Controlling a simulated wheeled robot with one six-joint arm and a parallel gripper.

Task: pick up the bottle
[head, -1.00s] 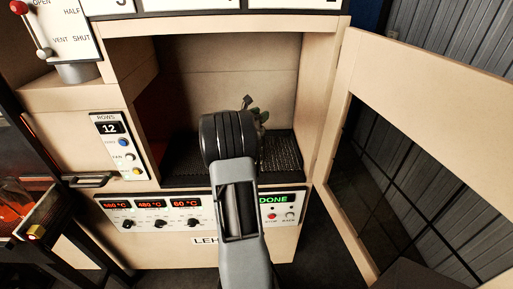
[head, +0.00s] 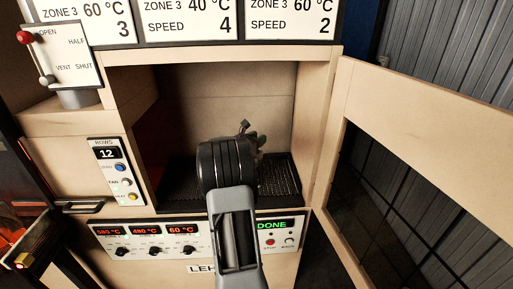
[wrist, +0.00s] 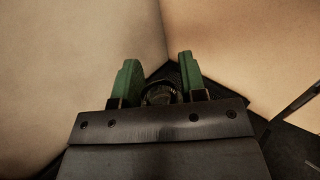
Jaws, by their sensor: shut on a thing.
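In the wrist view my gripper (wrist: 157,68) has its two green fingers on either side of a dark, glassy round thing, the bottle (wrist: 159,94). Only the near end of the bottle shows, low between the fingers. The gripper is shut on it. In the head view my arm reaches into the open chamber and hides the bottle and most of the gripper (head: 256,139). I cannot tell whether the bottle touches the chamber floor.
The chamber has pale walls and a black mesh floor (head: 279,177). Its door (head: 436,112) stands open on the right. A control panel with a green DONE display (head: 272,225) lies below the opening, and a ROWS panel (head: 117,172) is at the left.

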